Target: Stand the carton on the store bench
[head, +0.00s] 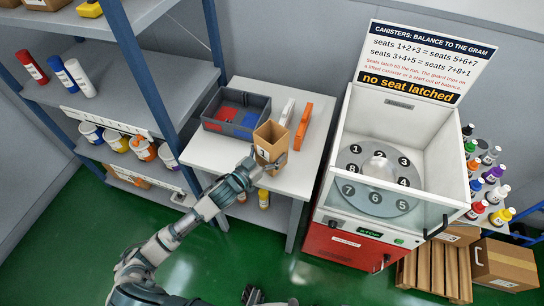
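The carton (271,135) is brown, upright and open-topped, with a white numbered label on its front. It appears at the front part of the white bench (205,153); I cannot tell whether its base touches the top. My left gripper (268,164) is at the carton's lower part, with fingers at its sides, and appears shut on it. The gripper hides the carton's base. A dark part at the bottom edge, likely my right gripper (256,297), is cut off by the frame, so its opening does not show.
A grey bin (237,132) with red and blue contents, a white block (287,111) and an orange block (303,126) stand on the bench behind the carton. Shelving (95,100) is at left. The canister machine (370,245) is at right, beside several bottles.

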